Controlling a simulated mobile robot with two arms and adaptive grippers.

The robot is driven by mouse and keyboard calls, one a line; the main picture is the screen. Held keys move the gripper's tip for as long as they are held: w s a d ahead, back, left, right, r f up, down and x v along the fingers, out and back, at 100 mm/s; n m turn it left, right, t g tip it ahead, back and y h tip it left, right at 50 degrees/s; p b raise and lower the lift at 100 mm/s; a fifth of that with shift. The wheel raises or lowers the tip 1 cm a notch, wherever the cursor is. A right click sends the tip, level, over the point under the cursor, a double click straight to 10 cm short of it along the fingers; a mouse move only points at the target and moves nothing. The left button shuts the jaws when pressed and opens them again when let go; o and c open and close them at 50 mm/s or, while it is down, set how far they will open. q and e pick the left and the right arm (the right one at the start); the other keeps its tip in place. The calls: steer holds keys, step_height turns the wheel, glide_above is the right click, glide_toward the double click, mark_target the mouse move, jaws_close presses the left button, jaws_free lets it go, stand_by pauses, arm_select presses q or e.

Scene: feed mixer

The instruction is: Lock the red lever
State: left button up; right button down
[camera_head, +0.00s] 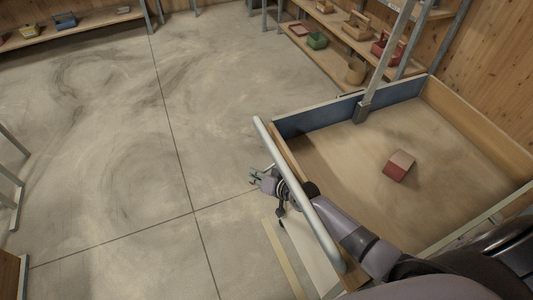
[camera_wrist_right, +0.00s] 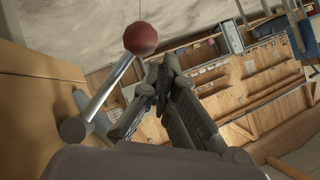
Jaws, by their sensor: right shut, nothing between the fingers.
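The red lever's round red knob (camera_wrist_right: 141,38) shows in the right wrist view, on the end of a metal rod (camera_wrist_right: 112,88) that rises from a round pivot beside a wooden wall. My right gripper (camera_wrist_right: 160,70) is shut and empty, with its fingertips just right of and below the knob in that view. I cannot tell whether they touch it. In the head view my right gripper (camera_head: 256,177) is outside the wooden bin's left side, beyond the metal handrail. The knob is not clear there. My left gripper is not in view.
The wooden bin (camera_head: 438,105) holds a red and tan block (camera_head: 398,166). The grey metal handrail (camera_head: 300,190) runs along its left side, above my right forearm. Shelves (camera_head: 335,58) with small boxes stand at the back. The concrete floor (camera_head: 100,150) at left is clear.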

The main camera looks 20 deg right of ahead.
steer(key=shift+s, duration=0.15)
steer(key=v, duration=1.1)
steer(key=shift+s+d+r, duration=0.15)
steer(key=shift+s+r, duration=0.15)
